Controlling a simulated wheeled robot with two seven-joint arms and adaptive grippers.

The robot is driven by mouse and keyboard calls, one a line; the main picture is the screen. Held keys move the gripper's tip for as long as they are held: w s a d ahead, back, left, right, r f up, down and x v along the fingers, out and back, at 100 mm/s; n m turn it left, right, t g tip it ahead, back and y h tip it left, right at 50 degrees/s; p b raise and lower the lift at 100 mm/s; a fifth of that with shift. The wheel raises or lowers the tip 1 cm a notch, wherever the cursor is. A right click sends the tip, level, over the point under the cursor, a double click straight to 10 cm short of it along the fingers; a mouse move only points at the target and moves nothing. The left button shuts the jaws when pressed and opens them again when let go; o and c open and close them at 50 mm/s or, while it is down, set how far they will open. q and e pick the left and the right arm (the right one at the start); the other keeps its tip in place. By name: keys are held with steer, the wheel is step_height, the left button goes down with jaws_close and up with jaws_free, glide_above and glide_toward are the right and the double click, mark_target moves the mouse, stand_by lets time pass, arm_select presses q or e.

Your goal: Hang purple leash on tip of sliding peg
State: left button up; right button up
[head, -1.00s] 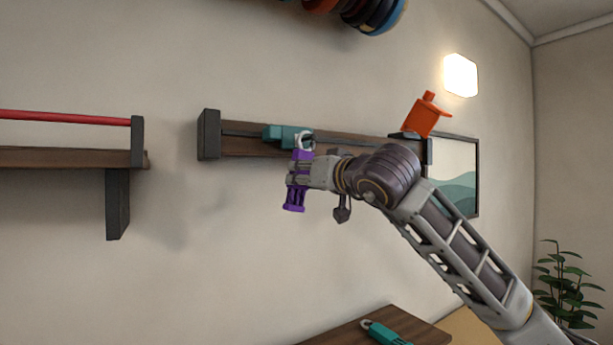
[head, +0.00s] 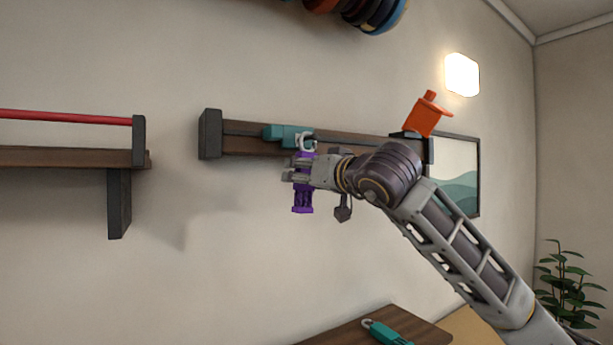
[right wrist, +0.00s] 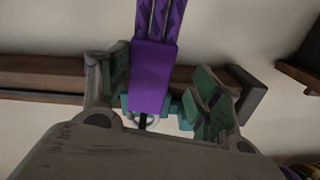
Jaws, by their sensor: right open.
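The purple leash (head: 303,198) hangs upright below the teal sliding peg (head: 284,134) on the wall rail. Its pale ring (head: 306,142) is at the peg's right end; the ring also shows in the right wrist view (right wrist: 146,120). My right gripper (head: 297,172) is around the leash's upper part. In the right wrist view its green-padded fingers (right wrist: 168,103) stand apart, with the purple leash block (right wrist: 153,77) between them and clear of the right finger. The exact seat of the ring on the tip is too small to tell. My left gripper is not in view.
The wooden rail (head: 241,146) has dark end blocks and an orange piece (head: 425,115) at its right end. A shelf with a red bar (head: 65,117) is at left. A teal leash (head: 386,334) lies on the table (head: 345,331) below.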

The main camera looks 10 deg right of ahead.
steer(key=v, duration=1.2)
stand_by(0.5)
steer(key=shift+f, duration=0.1)
